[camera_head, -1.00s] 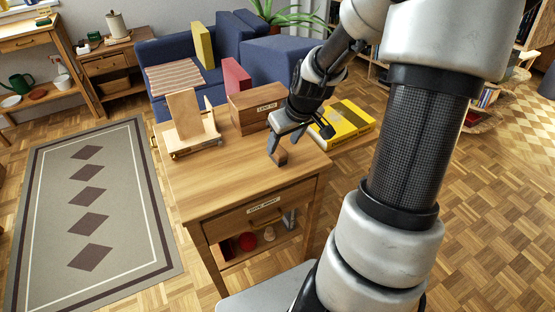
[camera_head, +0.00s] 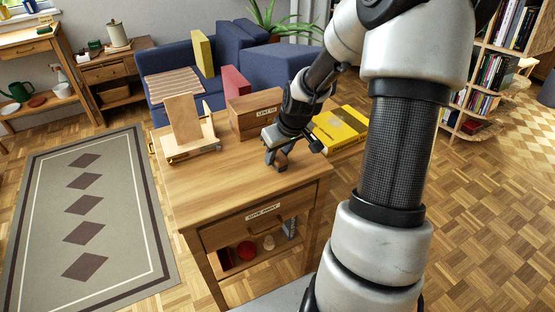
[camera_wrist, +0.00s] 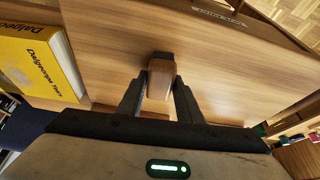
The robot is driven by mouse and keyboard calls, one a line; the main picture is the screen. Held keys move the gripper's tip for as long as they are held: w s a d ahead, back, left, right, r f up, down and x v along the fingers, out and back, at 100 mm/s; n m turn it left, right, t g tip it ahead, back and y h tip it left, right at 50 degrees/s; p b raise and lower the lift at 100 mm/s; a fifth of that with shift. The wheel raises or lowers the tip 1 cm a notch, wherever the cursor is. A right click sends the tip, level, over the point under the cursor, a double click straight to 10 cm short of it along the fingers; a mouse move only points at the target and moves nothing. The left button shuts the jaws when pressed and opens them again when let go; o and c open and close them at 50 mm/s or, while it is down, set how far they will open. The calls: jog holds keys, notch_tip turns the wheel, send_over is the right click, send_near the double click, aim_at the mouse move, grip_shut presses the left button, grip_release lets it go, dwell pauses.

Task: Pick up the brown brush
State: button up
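The brown brush (camera_wrist: 160,82) stands out between my fingers in the wrist view, with a brown wooden body and a dark end. My gripper (camera_wrist: 160,80) has one finger along each side of it, with no clear gap at the fingertips. There the brush is mostly hidden by the fingers. I cannot tell whether the brush still touches the table.
A wooden box (camera_head: 252,112) and a yellow book (camera_head: 341,128) lie close behind and right of my gripper. A wooden stand (camera_head: 187,125) is at the table's back left. The front and left of the tabletop are clear. A blue sofa (camera_head: 180,87) stands behind.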

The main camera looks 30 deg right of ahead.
aim_at(278, 153)
jog(key=c, duration=0.5)
notch_tip(278, 153, up, 10)
jog(key=p, duration=0.3)
jog(key=shift+c, duration=0.2)
jog(key=o, duration=0.5)
jog(key=c, duration=0.4)
jog(key=shift+w+d+p, duration=0.1)
jog(key=shift+p, duration=0.2)
